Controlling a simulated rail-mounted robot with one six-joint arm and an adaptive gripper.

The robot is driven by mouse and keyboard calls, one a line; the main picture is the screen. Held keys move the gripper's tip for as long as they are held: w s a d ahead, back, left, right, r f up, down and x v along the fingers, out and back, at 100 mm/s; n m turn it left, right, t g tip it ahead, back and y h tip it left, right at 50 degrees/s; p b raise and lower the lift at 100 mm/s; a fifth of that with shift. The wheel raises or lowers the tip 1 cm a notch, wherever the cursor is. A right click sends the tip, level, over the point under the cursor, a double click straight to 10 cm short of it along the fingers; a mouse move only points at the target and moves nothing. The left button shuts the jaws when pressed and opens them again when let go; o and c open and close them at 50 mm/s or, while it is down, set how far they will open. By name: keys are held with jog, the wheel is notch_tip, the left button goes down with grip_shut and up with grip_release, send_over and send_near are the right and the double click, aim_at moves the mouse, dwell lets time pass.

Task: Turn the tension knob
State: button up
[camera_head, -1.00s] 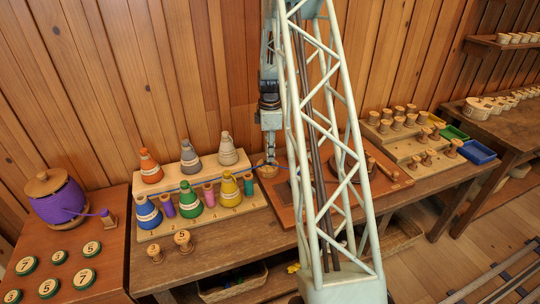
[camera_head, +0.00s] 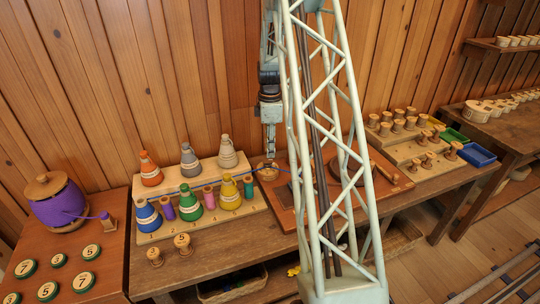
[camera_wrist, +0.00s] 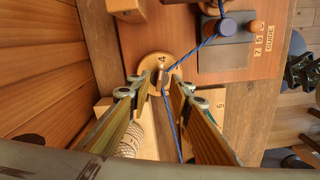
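The tension knob (camera_wrist: 150,65) is a round wooden disc near the top middle of the wrist view. A "4" and a small raised grip (camera_wrist: 164,76) show on it. It also appears in the head view (camera_head: 267,173) at the left end of the reddish board (camera_head: 285,208). My gripper (camera_wrist: 162,84) is open, with its two fingers apart on either side of the grip in the wrist view. In the head view my gripper (camera_head: 270,150) hangs above the knob, apparently clear of it. A blue thread (camera_wrist: 173,120) runs close by the knob.
A numbered rack (camera_head: 225,213) with several coloured cones stands left of the knob. A dark blue peg (camera_wrist: 228,27) carries the thread on a grey block. The plank wall (camera_head: 230,80) is close behind. Stepped spool trays (camera_head: 405,152) stand to the right.

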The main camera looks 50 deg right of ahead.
aim_at(269, 160)
notch_tip(269, 160, up, 8)
jog(key=shift+f, duration=0.2)
dwell(0.6)
jog(key=s+a+r+m+t, duration=0.15)
jog(key=s+a+r, duration=0.25)
jog(key=a+r, duration=0.95)
jog(key=s+a+r+m, duration=0.35)
jog(key=a+r, duration=0.65)
jog(key=a, duration=0.7)
jog(key=s+a+r+m+t+b, duration=0.15)
jog(key=s+a+r, duration=0.35)
jog(key=s+a, duration=0.7)
jog(key=s+a+m, duration=0.1)
jog(key=s+a, duration=0.3)
jog(key=s, duration=0.4)
jog(key=s+a+f+m+t, duration=0.1)
jog(key=s+a+m, duration=0.1)
jog(key=s+a, duration=0.3)
jog(key=shift+s+f, duration=0.3)
jog(key=shift+s, duration=1.2)
